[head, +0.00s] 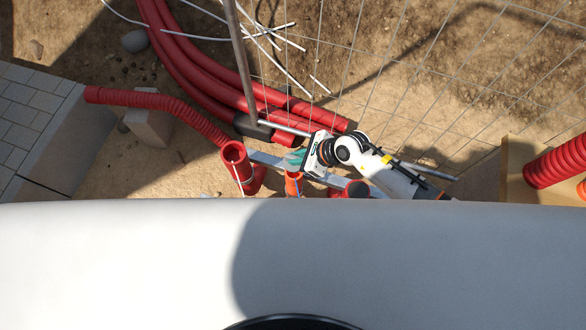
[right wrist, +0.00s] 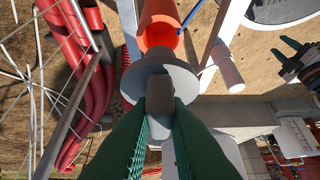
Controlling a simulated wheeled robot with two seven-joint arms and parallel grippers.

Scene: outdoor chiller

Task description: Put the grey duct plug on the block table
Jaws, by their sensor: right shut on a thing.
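The grey duct plug (right wrist: 158,82) is a round grey disc with a stubby handle. My right gripper (right wrist: 160,118) is shut on the handle, its green fingers on both sides. The disc partly covers the open mouth of an orange-red duct (right wrist: 158,32); I cannot tell whether they touch. In the head view, my right gripper (head: 291,161) is just above the short orange duct (head: 293,184), and the plug is hard to make out. My left gripper (right wrist: 286,48) shows at the right of the wrist view, fingers apart and empty. I cannot identify the block table with certainty.
A raised paved surface (head: 30,115) is at the left, and a tan box (head: 515,175) with a red corrugated pipe is at the right. Red ducts (head: 235,160) stand by a metal rail. Wire mesh, red pipes (head: 195,70) and loose white tubes lie beyond. A large white surface (head: 120,260) fills the foreground.

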